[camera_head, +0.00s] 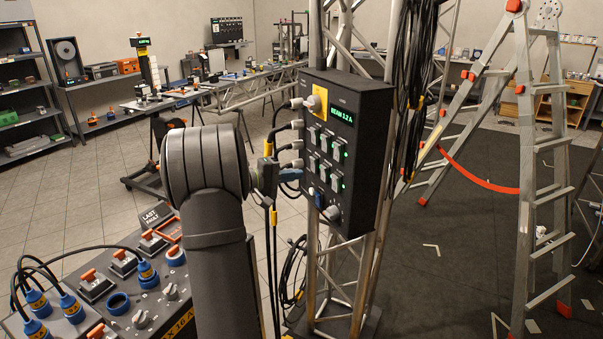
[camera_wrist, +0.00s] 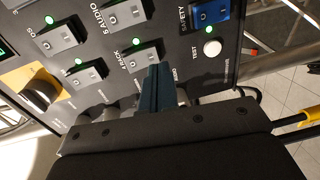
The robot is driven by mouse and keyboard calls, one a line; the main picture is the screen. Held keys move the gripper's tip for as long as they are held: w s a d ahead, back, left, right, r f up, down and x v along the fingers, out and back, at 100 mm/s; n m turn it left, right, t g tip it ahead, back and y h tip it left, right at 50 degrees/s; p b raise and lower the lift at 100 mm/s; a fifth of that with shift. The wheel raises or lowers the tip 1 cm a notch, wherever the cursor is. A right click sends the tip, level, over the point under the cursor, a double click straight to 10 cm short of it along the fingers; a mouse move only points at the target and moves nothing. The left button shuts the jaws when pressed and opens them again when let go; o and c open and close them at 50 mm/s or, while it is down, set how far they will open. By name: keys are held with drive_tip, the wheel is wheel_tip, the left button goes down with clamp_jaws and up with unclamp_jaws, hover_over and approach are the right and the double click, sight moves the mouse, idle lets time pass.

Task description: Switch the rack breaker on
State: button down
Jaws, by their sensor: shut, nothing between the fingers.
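The black breaker panel (camera_head: 372,105) hangs on the truss in the head view, with rows of grey rocker breakers and a lit green display. In the wrist view, the breaker beside the "4 RACK" lettering (camera_wrist: 142,54) has a green light at its upper edge. My gripper (camera_wrist: 156,72) is shut and empty, its blue-grey fingertips right at the lower edge of this breaker. I cannot tell whether they touch it. In the head view my gripper (camera_head: 288,175) is at the panel's left side, partly hidden by cables and my arm.
A blue safety switch (camera_wrist: 208,12) and a white test button (camera_wrist: 212,48) are to the right of the fingers. A yellow plate with a knob (camera_wrist: 38,92) is at left. Plugs and cables (camera_head: 277,130) crowd the panel's left edge. A ladder (camera_head: 530,150) stands at right.

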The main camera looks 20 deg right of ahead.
drive_tip(key=f+v, duration=0.2)
drive_tip(key=v, duration=0.8)
drive_tip(key=shift+a+f, duration=0.25)
drive_tip(key=shift+a, duration=0.2)
drive_tip(key=shift+s, duration=0.1)
drive_tip(key=v, duration=1.4)
drive_tip(key=shift+a, duration=0.3)
idle(2.7)
drive_tip(key=shift+s+a+r, duration=0.1)
drive_tip(key=shift+s+a, duration=0.05)
drive_tip(key=shift+r, duration=0.2)
drive_tip(key=shift+r, duration=2.3)
